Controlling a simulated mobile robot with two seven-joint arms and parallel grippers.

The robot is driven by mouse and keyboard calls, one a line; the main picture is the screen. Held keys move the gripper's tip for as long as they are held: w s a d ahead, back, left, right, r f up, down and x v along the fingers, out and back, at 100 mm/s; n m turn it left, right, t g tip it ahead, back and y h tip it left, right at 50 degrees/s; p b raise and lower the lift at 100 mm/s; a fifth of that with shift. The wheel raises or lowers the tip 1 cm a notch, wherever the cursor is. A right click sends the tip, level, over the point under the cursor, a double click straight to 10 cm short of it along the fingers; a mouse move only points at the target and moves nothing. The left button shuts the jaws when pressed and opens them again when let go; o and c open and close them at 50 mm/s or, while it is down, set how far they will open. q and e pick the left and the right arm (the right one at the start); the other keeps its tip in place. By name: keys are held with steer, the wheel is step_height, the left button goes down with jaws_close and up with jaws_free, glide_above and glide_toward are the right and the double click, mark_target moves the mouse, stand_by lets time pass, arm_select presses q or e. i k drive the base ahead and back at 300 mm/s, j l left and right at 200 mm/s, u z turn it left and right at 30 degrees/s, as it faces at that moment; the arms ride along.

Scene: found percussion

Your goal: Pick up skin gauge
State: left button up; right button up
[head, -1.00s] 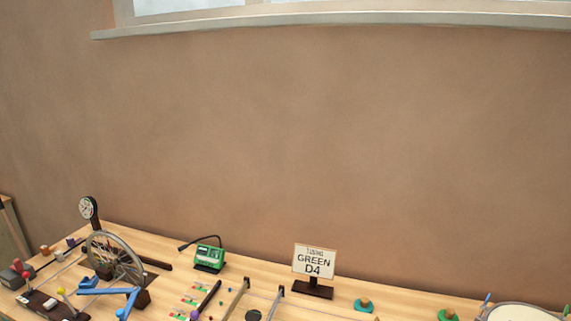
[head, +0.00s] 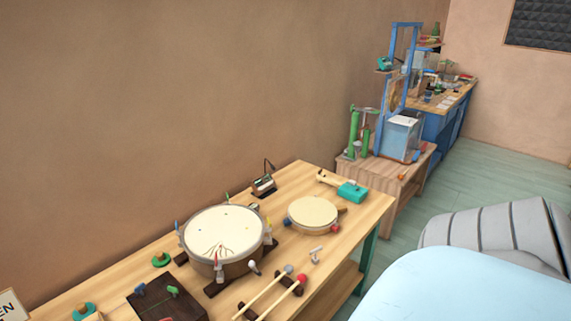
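No item here is clearly labelled as the skin gauge. A teal-headed tool (head: 351,192) with a cream handle lies at the far right end of the near wooden table, and a small dark box-like device (head: 264,184) with a thin cable stands at the table's back edge. I cannot tell whether either is the skin gauge. A large drum (head: 224,233) with a pale skin and coloured pegs around its rim stands mid-table. A smaller round drum (head: 312,213) lies right of it. Neither of my grippers is in view.
Two mallets, one grey-headed (head: 288,269) and one red-headed (head: 301,279), rest at the table's front. A dark box (head: 167,300) sits front left. Beyond stand a lower wooden bench (head: 381,174) with green and blue apparatus and a blue workbench (head: 437,126). Green floor (head: 478,180) lies open behind.

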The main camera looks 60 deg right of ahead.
mark_target(255, 206)
steer(key=z, duration=1.55)
